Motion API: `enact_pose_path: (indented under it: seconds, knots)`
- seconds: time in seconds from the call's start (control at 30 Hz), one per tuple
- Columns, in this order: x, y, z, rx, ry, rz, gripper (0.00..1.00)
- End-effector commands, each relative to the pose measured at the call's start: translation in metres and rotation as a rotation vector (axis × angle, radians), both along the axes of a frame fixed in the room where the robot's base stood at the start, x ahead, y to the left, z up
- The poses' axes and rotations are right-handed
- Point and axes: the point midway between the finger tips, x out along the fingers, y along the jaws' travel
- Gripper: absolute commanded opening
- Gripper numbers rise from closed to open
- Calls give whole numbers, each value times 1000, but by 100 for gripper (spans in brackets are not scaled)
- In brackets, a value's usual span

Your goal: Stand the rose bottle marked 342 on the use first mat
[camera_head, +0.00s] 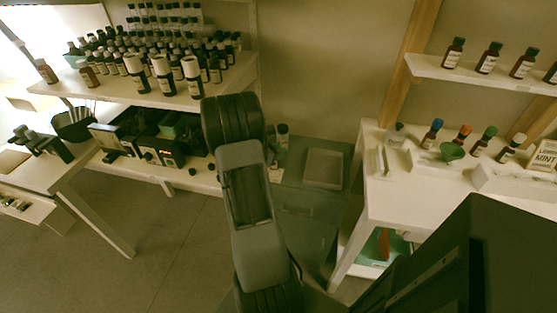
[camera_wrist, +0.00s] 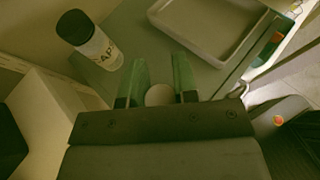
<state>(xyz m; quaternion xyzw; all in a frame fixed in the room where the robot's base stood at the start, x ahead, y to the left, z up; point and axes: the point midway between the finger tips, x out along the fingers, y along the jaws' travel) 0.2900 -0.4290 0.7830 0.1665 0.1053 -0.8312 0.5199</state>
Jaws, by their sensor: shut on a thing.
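In the wrist view my gripper (camera_wrist: 160,66) has its two green fingers on either side of a pale round top (camera_wrist: 159,95), and is shut on that thing. Its body and any label are hidden, so I cannot tell whether it is the rose bottle marked 342. A bottle with a dark cap and white label (camera_wrist: 98,46) stands apart from the fingers at upper left; its lettering is only partly readable. In the head view my arm hides my gripper. I cannot make out a use first mat in either view.
A grey cabinet (camera_head: 308,213) bears a shallow tray (camera_head: 323,168), which also shows in the wrist view (camera_wrist: 205,50). Crowded bottle rows fill the left shelf (camera_head: 183,99). A white table (camera_head: 378,205) on the right holds several bottles and a green funnel (camera_head: 452,152).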

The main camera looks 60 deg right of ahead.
Motion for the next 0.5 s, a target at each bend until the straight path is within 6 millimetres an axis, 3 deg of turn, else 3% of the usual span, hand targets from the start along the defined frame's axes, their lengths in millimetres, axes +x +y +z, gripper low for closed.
enact_pose_path:
  seconds: [0.37, 0.5]
  knots:
    - [7, -14, -19, 0, 0, 1, 0]
    - [8, -15, -36, 2, 2, 1, 0]
